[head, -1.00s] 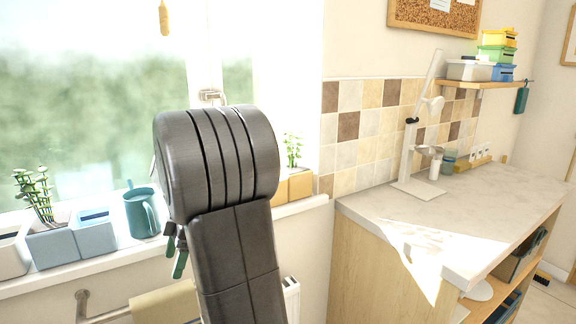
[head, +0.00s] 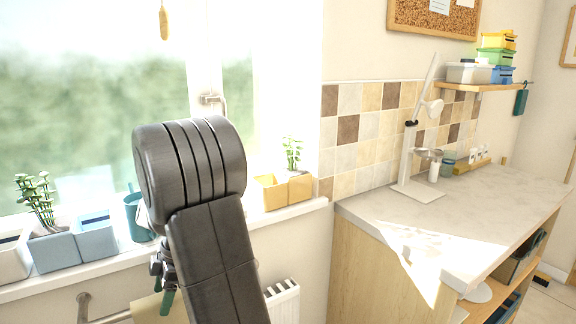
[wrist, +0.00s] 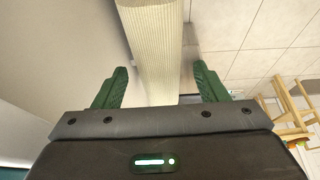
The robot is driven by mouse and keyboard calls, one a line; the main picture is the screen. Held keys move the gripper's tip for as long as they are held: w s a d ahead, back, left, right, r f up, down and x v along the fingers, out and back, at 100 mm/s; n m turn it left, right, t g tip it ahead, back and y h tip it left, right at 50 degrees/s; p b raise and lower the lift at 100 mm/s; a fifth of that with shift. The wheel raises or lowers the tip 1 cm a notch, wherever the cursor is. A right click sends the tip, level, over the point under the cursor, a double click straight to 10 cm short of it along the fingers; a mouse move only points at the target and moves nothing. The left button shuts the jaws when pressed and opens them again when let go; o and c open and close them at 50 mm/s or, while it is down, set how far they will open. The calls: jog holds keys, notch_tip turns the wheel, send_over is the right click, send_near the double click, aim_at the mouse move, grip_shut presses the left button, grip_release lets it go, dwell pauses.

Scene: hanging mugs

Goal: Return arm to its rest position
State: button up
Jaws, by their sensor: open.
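My gripper (wrist: 160,85) shows in the wrist view with its two green fingers spread wide apart. A pale ribbed cloth (wrist: 155,40) hangs beyond and between the fingers; I cannot tell how near it is, and the fingers are not shut on it. In the head view my dark arm stands in front of the window sill, and a green finger shows low beside it. A teal mug (head: 138,215) stands on the sill, partly hidden behind my arm.
The sill (head: 105,267) holds blue-grey boxes (head: 95,235), a plant (head: 38,200) and yellow pots (head: 283,190). A towel (head: 150,308) hangs below, near a radiator (head: 284,300). At right, a counter (head: 465,215) bears a white stand (head: 413,150); its front area is clear.

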notch_tip(320, 180, up, 6)
jog(key=p, duration=0.4)
jog(key=shift+p, duration=0.35)
notch_tip(320, 180, down, 2)
jog(key=shift+f+b, duration=0.1)
jog(key=shift+b, duration=0.55)
jog(key=shift+r+p, duration=0.5)
jog(key=shift+r, duration=0.15)
